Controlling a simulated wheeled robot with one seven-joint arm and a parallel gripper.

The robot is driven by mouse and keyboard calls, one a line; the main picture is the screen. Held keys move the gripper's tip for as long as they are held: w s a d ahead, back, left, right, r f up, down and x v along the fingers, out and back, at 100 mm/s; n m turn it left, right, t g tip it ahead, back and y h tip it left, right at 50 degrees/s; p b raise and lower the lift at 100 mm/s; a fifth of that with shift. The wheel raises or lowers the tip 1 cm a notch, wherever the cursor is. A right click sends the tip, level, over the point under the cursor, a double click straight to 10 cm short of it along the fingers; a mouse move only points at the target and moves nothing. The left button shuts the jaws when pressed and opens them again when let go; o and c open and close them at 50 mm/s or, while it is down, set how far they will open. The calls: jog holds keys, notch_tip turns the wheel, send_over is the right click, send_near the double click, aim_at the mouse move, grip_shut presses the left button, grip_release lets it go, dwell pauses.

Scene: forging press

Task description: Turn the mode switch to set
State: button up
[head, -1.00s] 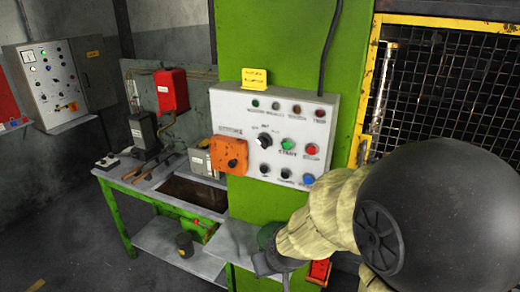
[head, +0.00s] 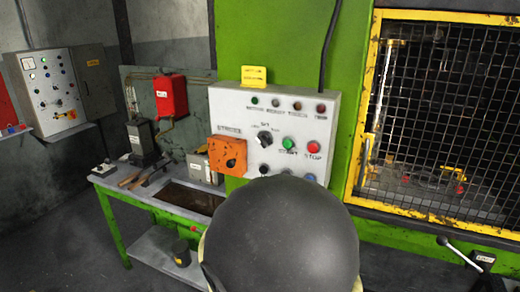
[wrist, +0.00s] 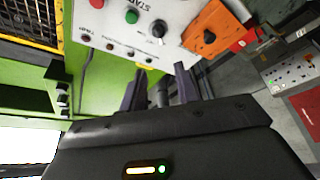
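The mode switch (head: 265,138) is a black knob with small position labels around its top, on the white control panel (head: 226,103). In the head view its pointer looks tilted up and left, but the exact position is too small to read. The knob also shows in the wrist view (wrist: 159,29), where the panel appears upside down. My gripper (wrist: 160,78) has its two dark fingers apart, with the tips just short of the panel edge and the knob beyond them. In the head view my rounded dark arm link hides the gripper and the lower panel.
Beside the knob are a green start button (head: 288,144) and a red stop button (head: 313,147). An orange box with a black rotary handle (head: 228,155) is close on the left. A yellow-framed mesh guard (head: 440,110) stands right, a workbench (head: 125,185) left.

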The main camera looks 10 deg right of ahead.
jog(key=shift+w+d+r, duration=0.1)
jog(key=shift+r, duration=0.05)
jog(key=p, duration=0.9)
send_near(260, 144)
jog(key=x, duration=0.9)
jog(key=shift+r, duration=0.15)
jog(key=shift+c, duration=0.4)
jog(key=shift+b, duration=0.35)
jog(key=c, duration=0.5)
